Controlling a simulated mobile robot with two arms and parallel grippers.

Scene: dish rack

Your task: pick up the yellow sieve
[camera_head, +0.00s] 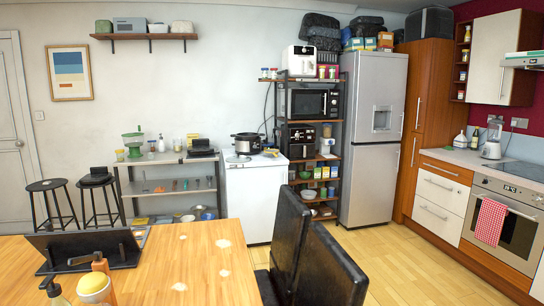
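I cannot make out the yellow sieve for certain. A small yellow item (270,152) lies on top of the white cabinet (252,200), at the right of the dark slow cooker (246,143); it is too small to tell what it is. Another yellowish item (140,220) sits low on the metal shelf unit (168,190), also unclear. Neither of my grippers is in view.
A wooden table (190,270) fills the front left, with a black stand (95,250) and bottles at its edge. Dark chairs (325,270) stand at its right. A fridge (373,140) and kitchen counter (450,157) are to the right. Open floor (400,270) lies between.

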